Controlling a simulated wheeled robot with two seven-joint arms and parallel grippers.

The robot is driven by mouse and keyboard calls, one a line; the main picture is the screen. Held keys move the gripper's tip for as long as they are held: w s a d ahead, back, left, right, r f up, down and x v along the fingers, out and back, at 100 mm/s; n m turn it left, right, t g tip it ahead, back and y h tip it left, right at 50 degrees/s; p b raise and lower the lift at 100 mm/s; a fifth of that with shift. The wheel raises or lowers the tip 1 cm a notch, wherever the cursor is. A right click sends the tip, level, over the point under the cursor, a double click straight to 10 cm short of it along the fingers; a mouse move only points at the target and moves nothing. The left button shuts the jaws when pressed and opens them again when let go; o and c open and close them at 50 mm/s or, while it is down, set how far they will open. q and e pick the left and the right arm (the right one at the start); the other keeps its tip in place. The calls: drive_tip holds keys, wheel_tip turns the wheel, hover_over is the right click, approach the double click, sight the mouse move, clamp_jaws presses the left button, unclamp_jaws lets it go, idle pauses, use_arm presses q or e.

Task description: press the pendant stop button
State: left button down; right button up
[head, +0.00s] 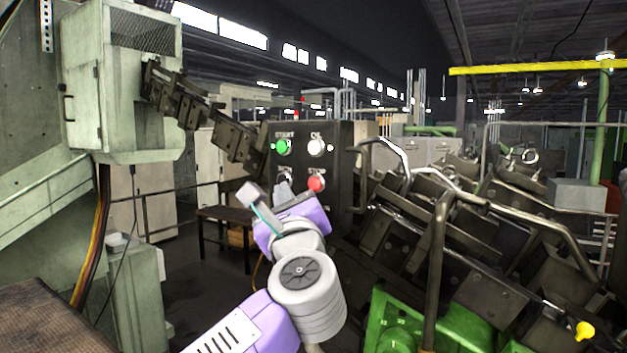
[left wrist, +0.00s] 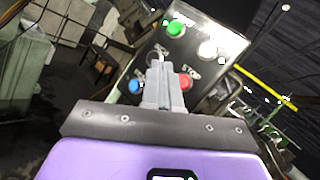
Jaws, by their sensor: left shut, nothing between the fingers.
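The pendant (head: 345,165) is a dark box hanging at the centre of the head view. It carries a green start button (head: 283,147), a white button (head: 316,147) and a red stop button (head: 316,183). My left gripper (head: 283,188) is shut and empty, in front of the pendant's lower left and left of the red button. In the left wrist view the shut fingers (left wrist: 162,72) point at the panel (left wrist: 205,70). The red button (left wrist: 185,81) shows just right of them and a blue button (left wrist: 134,86) to their left. I cannot tell whether the fingertips touch the panel. My right gripper is out of view.
A jointed dark arm (head: 205,115) runs from a pale green cabinet (head: 125,90) to the pendant. Dark machinery with bent metal rails (head: 440,240) fills the right side close to the pendant. A low dark table (head: 228,215) stands behind on the left.

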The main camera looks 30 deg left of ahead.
sight(315, 184)
use_arm(q)
drive_tip(key=w+p, duration=0.2)
drive_tip(key=w, duration=0.4)
drive_tip(key=shift+w+d, duration=0.15)
drive_tip(key=shift+d, duration=0.1)
drive_tip(key=shift+w, duration=0.1)
idle(1.7)
drive_tip(key=shift+w, duration=0.75)
idle(0.7)
idle(0.3)
drive_tip(key=shift+s+b, duration=0.55)
drive_tip(key=shift+s, duration=0.3)
